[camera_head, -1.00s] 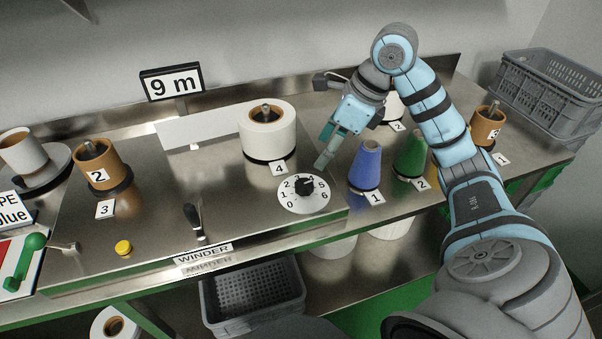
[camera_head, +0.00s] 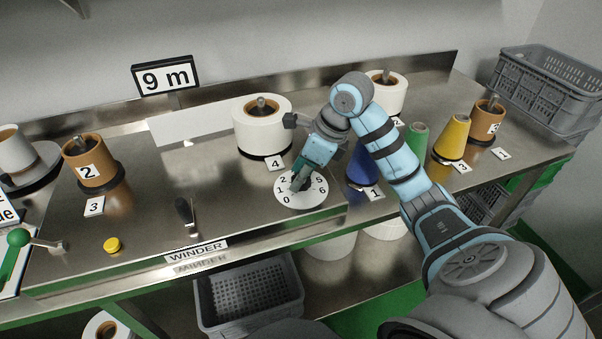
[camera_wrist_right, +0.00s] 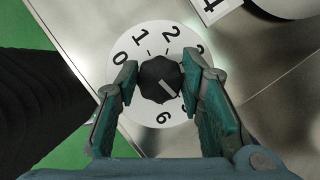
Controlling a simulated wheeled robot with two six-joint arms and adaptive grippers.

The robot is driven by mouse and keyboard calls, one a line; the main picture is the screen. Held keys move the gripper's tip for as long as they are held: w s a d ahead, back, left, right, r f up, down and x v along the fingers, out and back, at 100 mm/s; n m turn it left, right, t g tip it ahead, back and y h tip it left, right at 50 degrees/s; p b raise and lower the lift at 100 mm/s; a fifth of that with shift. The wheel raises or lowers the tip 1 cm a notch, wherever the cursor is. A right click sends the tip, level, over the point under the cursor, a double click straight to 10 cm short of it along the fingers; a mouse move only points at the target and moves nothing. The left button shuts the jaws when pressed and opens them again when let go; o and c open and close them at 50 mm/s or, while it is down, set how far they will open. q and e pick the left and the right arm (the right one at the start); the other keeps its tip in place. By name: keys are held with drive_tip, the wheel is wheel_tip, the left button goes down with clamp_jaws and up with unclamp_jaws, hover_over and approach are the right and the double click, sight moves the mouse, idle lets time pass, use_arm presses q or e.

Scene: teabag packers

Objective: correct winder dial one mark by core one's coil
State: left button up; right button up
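The winder dial (camera_head: 313,200) is a white disc numbered 0 to 6 on the steel bench, with a black knob (camera_wrist_right: 158,80) at its centre. In the right wrist view the knob's white line slants to the lower right, toward the 5, which a finger partly covers. My right gripper (camera_head: 297,183) is down at the dial, and its fingers (camera_wrist_right: 159,78) stand on both sides of the knob with thin gaps. A brown core (camera_head: 90,162) marked 2 stands at left. Another brown core (camera_head: 487,123) stands at right; its mark is too small to read. My left gripper is out of view.
A 9 m sign (camera_head: 166,77) stands at the back. A white roll (camera_head: 262,128) is behind the dial. Blue (camera_head: 361,168), green (camera_head: 416,139) and yellow (camera_head: 453,137) cones stand right of it, close to my arm. A black lever (camera_head: 187,214) and yellow button (camera_head: 112,244) are left.

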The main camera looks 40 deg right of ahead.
drive_tip(key=shift+c, duration=0.9)
drive_tip(key=shift+n, duration=0.3)
drive_tip(key=shift+n+y, duration=0.3)
drive_tip(key=shift+n, duration=0.2)
drive_tip(key=shift+r+n+g, duration=0.1)
drive_tip(key=shift+n+g, duration=0.3)
drive_tip(key=shift+n, duration=0.4)
drive_tip(key=n+y+p, duration=0.1)
drive_tip(key=n+p, duration=0.1)
drive_tip(key=p, duration=0.1)
drive_tip(key=shift+r+g, duration=0.15)
drive_tip(key=shift+g, duration=0.25)
drive_tip(key=shift+n+g+p, duration=0.4)
drive_tip(key=shift+n+p, duration=0.9)
drive_tip(key=shift+f, duration=0.2)
